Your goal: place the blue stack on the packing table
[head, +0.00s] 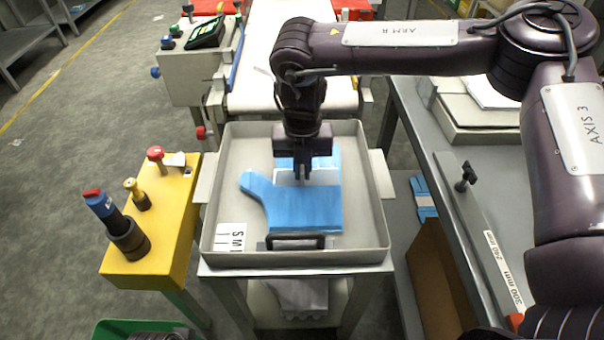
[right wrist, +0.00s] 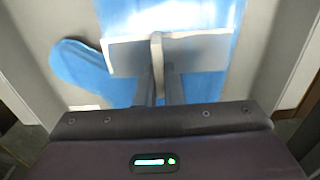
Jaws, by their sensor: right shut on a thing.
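The blue stack (head: 312,208), a flat glove-shaped pile with its thumb pointing left, lies in a shallow grey tray (head: 374,225). It also shows in the right wrist view (right wrist: 80,68). A pale band (head: 325,177) lies across the stack. My right gripper (head: 303,178) points down over the stack, and its fingers are shut on the band, seen in the right wrist view (right wrist: 158,45). The stack appears to lie flat in the tray. The packing table (head: 407,110) is probably the grey one at the right. My left gripper is not in view.
A yellow stand (head: 180,225) with knobs is left of the tray. A conveyor (head: 285,60) with a control box (head: 190,75) is behind it. The grey table holds a shallow box (head: 470,112) and a ruler strip with a clamp (head: 465,175). A cardboard box (head: 437,275) is below.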

